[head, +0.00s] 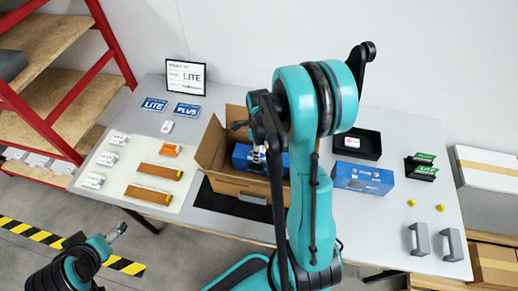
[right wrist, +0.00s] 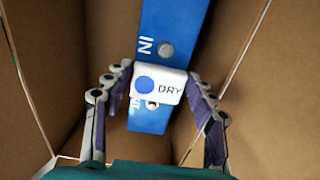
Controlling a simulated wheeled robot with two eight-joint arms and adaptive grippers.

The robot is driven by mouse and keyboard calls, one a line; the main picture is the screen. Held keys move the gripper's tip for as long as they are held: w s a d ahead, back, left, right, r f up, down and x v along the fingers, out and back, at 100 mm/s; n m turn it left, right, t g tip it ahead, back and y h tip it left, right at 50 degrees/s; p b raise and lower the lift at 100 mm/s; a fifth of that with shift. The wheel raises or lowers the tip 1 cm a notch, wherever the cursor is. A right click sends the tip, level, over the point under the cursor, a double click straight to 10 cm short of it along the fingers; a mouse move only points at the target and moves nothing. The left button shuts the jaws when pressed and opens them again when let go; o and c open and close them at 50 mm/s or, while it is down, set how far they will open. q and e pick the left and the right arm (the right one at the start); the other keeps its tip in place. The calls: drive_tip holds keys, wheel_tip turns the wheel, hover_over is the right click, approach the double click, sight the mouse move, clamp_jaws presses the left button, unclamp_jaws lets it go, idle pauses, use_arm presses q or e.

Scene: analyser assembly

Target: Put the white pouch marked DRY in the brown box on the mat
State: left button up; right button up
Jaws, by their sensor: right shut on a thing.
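The white pouch marked DRY (right wrist: 158,84), with a blue dot, is held between the fingertips of my right gripper (right wrist: 160,74). In the right wrist view it is over a blue unit (right wrist: 166,22) inside the open brown box (head: 209,150); I cannot tell whether it touches the unit. The box stands on the black mat (head: 222,203) with its flaps open. In the head view my right gripper (head: 258,153) is in the box opening, partly hidden by my arm. My left gripper (head: 118,231) is low at the left, away from the table; its jaws are too small to read.
A white pouch or card with a red mark (head: 167,127) lies left of the box. A pale tray (head: 116,192) holds brown strips and small white packs. Right of the box are a blue box (head: 362,178), a black tray (head: 356,144) and grey handles (head: 420,239).

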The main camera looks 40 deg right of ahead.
drive_tip(key=o, duration=1)
wheel_tip(320, 180, up, 12)
drive_tip(key=p, duration=0.8)
drive_tip(key=shift+p, duration=0.35)
idle(0.4)
